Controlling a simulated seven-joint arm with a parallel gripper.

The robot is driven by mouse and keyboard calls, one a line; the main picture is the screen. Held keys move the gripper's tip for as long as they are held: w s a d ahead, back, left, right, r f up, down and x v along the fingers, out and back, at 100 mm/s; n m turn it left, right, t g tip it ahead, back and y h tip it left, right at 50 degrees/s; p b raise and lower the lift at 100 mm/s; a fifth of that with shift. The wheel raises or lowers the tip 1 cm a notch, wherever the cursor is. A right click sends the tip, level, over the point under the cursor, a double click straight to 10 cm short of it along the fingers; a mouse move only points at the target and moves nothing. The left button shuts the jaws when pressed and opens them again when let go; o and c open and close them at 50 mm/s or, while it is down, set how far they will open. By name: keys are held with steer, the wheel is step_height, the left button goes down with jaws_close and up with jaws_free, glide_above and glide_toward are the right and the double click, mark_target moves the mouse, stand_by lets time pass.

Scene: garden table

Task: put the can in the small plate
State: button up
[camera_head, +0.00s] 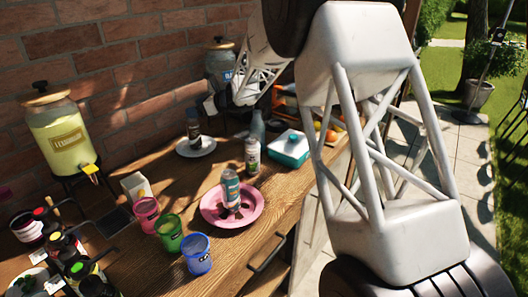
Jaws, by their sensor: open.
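A teal-and-white can (231,188) stands in the pink plate (252,217) at the middle of the table. A pale can (252,157) with a green label stands on the wood just behind that plate. A smaller white plate (208,150) lies farther back and left, with a dark bottle-like container (193,127) standing on it. My gripper (211,106), at the far end of my arm, is small in the view above and behind the white plate. It is open, and nothing shows in it. Its fingers are hard to make out.
Pink, green and blue cups (197,254) stand left of the pink plate. A teal-lidded dish (288,149) and a produce crate (328,129) are at the right. A yellow drink dispenser (62,137) and several dark bottles (75,262) stand at the left. A brick wall (120,45) bounds the back.

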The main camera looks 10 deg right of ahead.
steer(key=s+d+r+n+g+h, duration=0.1)
steer(key=s+d+r+n+h, duration=0.2)
steer(key=s, duration=0.6)
steer(key=s+d+r+n+g, duration=0.15)
steer(key=s+d+n, duration=0.3)
steer(key=s, duration=0.45)
steer(key=s+d+r+n+h, duration=0.2)
steer(key=s+d+r+n, duration=0.15)
steer(key=s, duration=0.65)
steer(key=s+d+f+n+h, duration=0.1)
steer(key=s+d+n+h, duration=0.2)
steer(key=s, duration=0.8)
steer(key=s+d+f+n+h, duration=0.2)
steer(key=s+d+n+h, duration=0.1)
steer(key=s+d, duration=0.5)
steer(key=s+d+f+n+h, duration=0.2)
steer(key=s+d+n, duration=0.3)
steer(key=s, duration=0.9)
steer(key=shift+s+d+h, duration=0.35)
steer(key=shift+d+h, duration=0.05)
steer(key=shift+d, duration=0.3)
